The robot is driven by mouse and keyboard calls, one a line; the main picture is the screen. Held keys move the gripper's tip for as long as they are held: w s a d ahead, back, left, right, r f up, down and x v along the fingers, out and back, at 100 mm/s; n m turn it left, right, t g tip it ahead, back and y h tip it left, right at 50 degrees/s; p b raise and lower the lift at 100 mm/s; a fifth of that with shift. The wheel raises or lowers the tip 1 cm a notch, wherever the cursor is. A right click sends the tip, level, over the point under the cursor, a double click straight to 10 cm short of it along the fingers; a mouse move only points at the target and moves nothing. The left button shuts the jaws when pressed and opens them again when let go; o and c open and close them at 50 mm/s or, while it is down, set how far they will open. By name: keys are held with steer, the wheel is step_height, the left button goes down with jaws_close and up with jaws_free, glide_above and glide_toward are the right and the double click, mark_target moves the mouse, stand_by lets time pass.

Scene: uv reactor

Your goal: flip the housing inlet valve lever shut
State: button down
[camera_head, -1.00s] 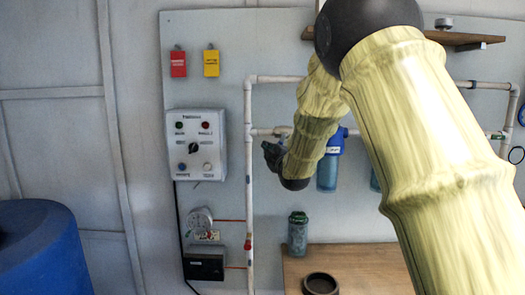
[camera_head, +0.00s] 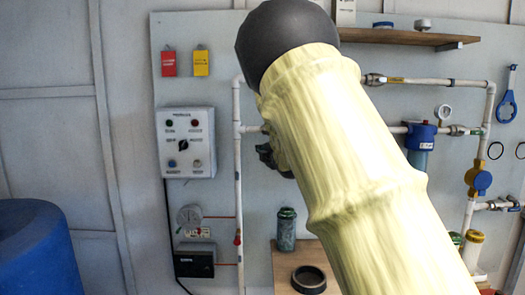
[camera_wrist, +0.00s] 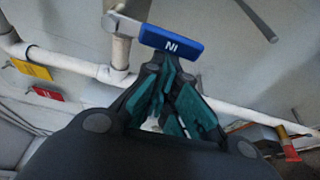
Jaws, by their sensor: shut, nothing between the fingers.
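The housing inlet valve lever (camera_wrist: 172,39) is a blue handle with white letters, which read "NI" in the wrist view. It extends to the right from a metal fitting on a short white pipe. My gripper (camera_wrist: 168,68) is shut and empty, with its dark and teal fingertips just below the lever's underside. I cannot tell if they touch it. In the head view, my gripper (camera_head: 266,154) shows only as a dark piece at the left edge of my arm. The lever is hidden there behind the arm.
White pipes (camera_head: 238,180) run along the wall panel. A blue-capped filter housing (camera_head: 420,134) hangs right of my arm. A control box (camera_head: 188,142) is at the left. A wooden shelf (camera_head: 385,36) is above; a bench (camera_head: 284,270) with a green bottle (camera_head: 287,228) is below.

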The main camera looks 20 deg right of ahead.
steer(key=shift+a, duration=0.1)
stand_by(0.3)
steer(key=w+a+b, duration=0.2)
steer(key=a, duration=0.2)
steer(key=s+b, duration=0.1)
steer(key=s, duration=0.9)
steer(key=shift+s+b, duration=0.25)
steer(key=shift+b, duration=0.05)
